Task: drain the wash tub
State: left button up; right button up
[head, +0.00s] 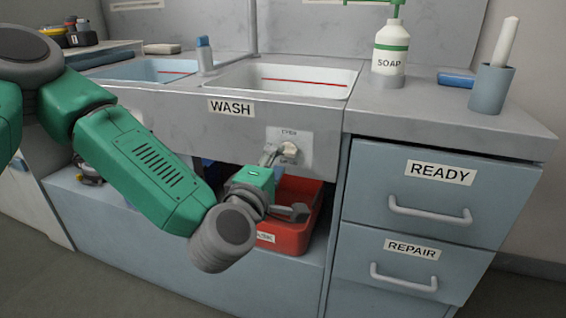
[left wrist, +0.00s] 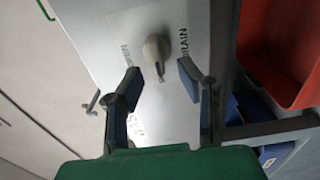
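The wash tub (head: 325,75) is a white basin with a red line inside, behind a counter front marked WASH (head: 231,108). A pale drain knob (head: 290,150) sits on a labelled plate on the front panel below it. The knob (left wrist: 155,48) also shows in the left wrist view, beside the word DRAIN. My left gripper (head: 284,184) is at the front panel, just below and in front of the knob. In the left wrist view my left gripper (left wrist: 159,75) is open and empty, the knob lying just beyond and between its fingertips. My right gripper is not in view.
A red bin (head: 294,235) stands on the shelf below the knob, close to my left gripper. A blue-tinted basin (head: 140,70) is at left. A soap bottle (head: 390,52) and a grey cup (head: 490,90) stand at right, above the READY drawer (head: 438,195) and REPAIR drawer (head: 405,270).

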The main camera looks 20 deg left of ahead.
aim_at(288, 155)
pick_arm(q)
jog(key=shift+w+a, duration=0.1)
jog(key=shift+w, duration=0.95)
jog(key=shift+w+d, duration=0.25)
jog(key=shift+d, duration=0.05)
jog(key=shift+w+d+r, duration=0.1)
jog(key=shift+d, duration=0.45)
jog(key=shift+a, duration=0.3)
grip_shut()
jog(key=shift+a, duration=0.2)
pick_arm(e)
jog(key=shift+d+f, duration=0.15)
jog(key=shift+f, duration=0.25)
pick_arm(q)
jog(key=shift+d, duration=0.15)
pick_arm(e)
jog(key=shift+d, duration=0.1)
